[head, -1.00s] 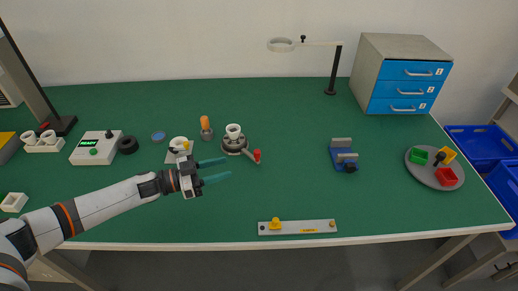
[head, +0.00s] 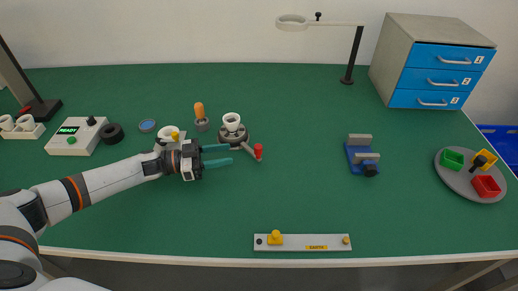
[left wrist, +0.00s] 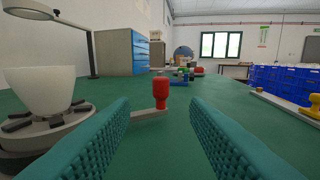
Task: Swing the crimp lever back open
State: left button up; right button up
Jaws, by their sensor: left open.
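The crimp lever is a grey bar with a red knob (head: 258,151), reaching to the lower right from a dark round crimp base (head: 233,137) that holds a white cup-shaped part (head: 231,121). My left gripper (head: 224,156) is open and empty, its teal fingers pointing right toward the lever. In the left wrist view the red knob (left wrist: 161,94) stands ahead between the two fingers, a little beyond their tips. The white cup (left wrist: 40,92) is at the left there, outside the left finger. My right gripper is in neither view.
An orange-topped piece (head: 200,113) stands just behind my left gripper. A blue vise-like fixture (head: 361,158) is to the right, and a grey bar marked EARTH (head: 302,243) lies near the front edge. The green table between them is clear.

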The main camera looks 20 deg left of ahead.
aim_at(258, 149)
pick_arm(q)
jog(key=p+x, duration=0.1)
jog(key=x, duration=0.9)
jog(key=shift+d, duration=0.3)
grip_shut()
